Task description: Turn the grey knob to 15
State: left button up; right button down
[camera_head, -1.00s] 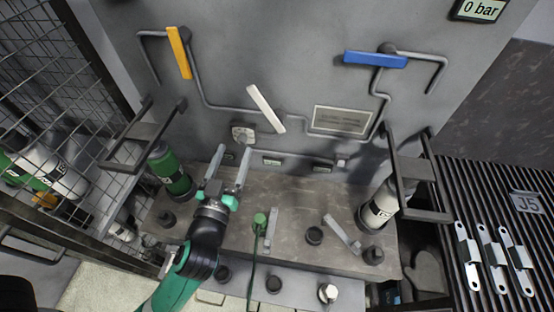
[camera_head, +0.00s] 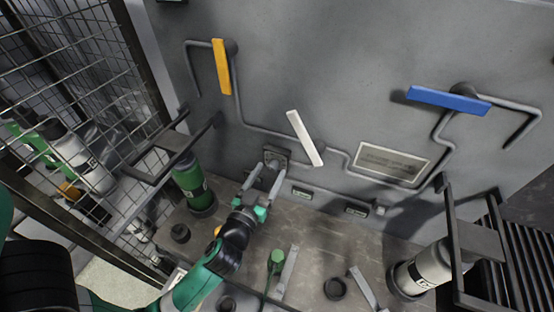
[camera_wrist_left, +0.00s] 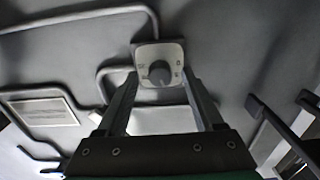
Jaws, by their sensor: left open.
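The grey knob (camera_wrist_left: 159,73) is round and sits on a pale square dial plate (camera_wrist_left: 172,51) on the grey wall panel. The printing around it is too small to read. In the head view the dial plate (camera_head: 277,155) is partly covered by my gripper. My left gripper (camera_head: 270,171) is open, with its two long fingers pointing up at the dial. In the left wrist view its fingers (camera_wrist_left: 160,82) stand to either side of the knob with nothing between them. I cannot tell how far the tips are from the panel. My right gripper is not in view.
Pipes, a white lever (camera_head: 305,138), a yellow lever (camera_head: 221,67) and a blue lever (camera_head: 448,100) are on the panel. A green bottle (camera_head: 191,181) stands left of my gripper. A dark handle frame (camera_head: 172,150) juts out above it.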

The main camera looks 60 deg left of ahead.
pick_arm(q)
jog(key=shift+x, duration=0.85)
jog(key=shift+d, duration=0.1)
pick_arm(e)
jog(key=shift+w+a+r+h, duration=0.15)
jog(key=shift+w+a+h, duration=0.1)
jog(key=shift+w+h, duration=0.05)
pick_arm(q)
grip_shut()
jog(key=shift+m, duration=0.3)
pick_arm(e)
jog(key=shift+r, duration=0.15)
pick_arm(q)
jog(key=m+p, duration=0.1)
jog(key=m, duration=0.2)
jog(key=shift+s+p, duration=0.1)
jog(key=shift+p, duration=0.25)
jog(key=shift+m+p, duration=0.65)
jog(key=shift+m, duration=1.45)
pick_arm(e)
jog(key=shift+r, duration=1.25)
